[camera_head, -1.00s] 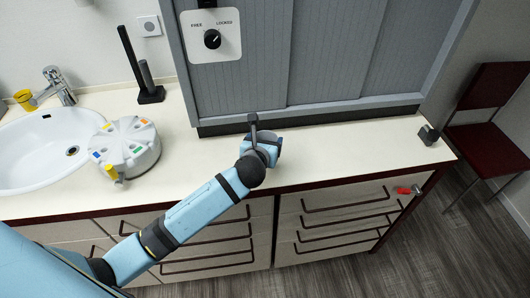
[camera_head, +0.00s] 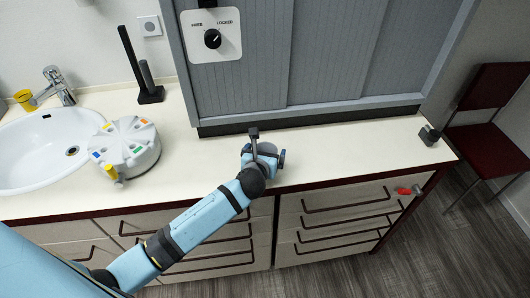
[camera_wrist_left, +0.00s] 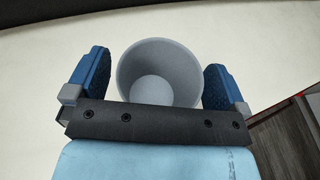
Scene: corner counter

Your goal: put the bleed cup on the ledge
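The bleed cup (camera_wrist_left: 158,75) is a grey, round, open-topped cup, seen from above in the left wrist view and empty inside. It stands between the two blue fingers of my left gripper (camera_wrist_left: 158,82). The fingers are spread on either side, with a narrow gap at the left one; the right one is very close to the rim. In the head view my left gripper (camera_head: 264,155) is over the pale counter (camera_head: 345,152), in front of the grey shutter, and largely hides the cup. My right gripper is not in view.
A sink (camera_head: 40,150) and a round white organiser (camera_head: 125,147) with coloured tabs are at the left. A black stand (camera_head: 150,95) is behind them. The shutter cabinet (camera_head: 330,55) closes off the back. A small dark block (camera_head: 429,135) sits at the counter's right end. Counter between is clear.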

